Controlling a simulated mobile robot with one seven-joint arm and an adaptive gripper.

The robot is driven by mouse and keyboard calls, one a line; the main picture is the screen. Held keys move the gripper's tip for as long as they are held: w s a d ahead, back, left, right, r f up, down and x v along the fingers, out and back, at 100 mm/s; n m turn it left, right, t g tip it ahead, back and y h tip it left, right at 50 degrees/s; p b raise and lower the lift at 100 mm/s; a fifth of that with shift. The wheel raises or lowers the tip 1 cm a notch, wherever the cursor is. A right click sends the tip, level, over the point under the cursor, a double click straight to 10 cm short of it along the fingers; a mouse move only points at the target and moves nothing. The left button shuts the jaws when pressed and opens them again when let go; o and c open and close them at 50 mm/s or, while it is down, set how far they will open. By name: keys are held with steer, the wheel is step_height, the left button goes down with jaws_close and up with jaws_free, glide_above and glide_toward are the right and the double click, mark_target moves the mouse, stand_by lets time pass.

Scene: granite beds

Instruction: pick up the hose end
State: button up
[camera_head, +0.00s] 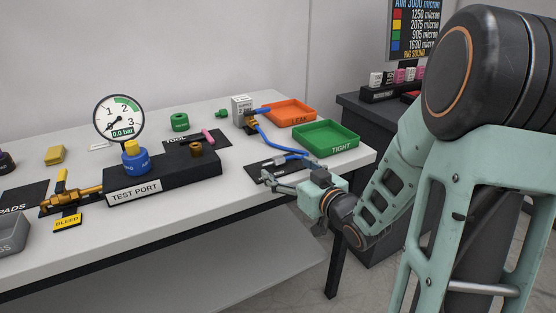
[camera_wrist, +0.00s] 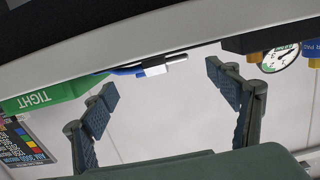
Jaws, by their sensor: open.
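The blue hose (camera_head: 268,138) runs from the grey supply box (camera_head: 242,108) across the white table to a small black mat (camera_head: 254,172) near the front right edge. In the wrist view the hose end (camera_wrist: 154,70) shows as a white block with a thin metal tip, and blue hose behind it. My gripper (camera_head: 271,181) is at the table's front edge, close to the mat. In the wrist view its two fingers (camera_wrist: 160,84) are spread wide with nothing between them. The hose end appears beyond the fingertips, apart from them.
A green TIGHT tray (camera_head: 325,153) and an orange LEAK tray (camera_head: 290,118) stand behind the mat. The black TEST PORT block (camera_head: 188,183) with a pressure gauge (camera_head: 119,119) is to the left. The table's front edge (camera_head: 228,210) runs beside my gripper.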

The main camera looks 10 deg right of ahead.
mark_target(278, 161)
steer(key=b+x, duration=0.1)
steer(key=x, duration=0.5)
steer(key=shift+w+a, duration=0.1)
steer(key=shift+w, duration=0.15)
steer(key=shift+r, duration=0.1)
steer(key=c, duration=1.2)
steer(key=shift+c, duration=0.2)
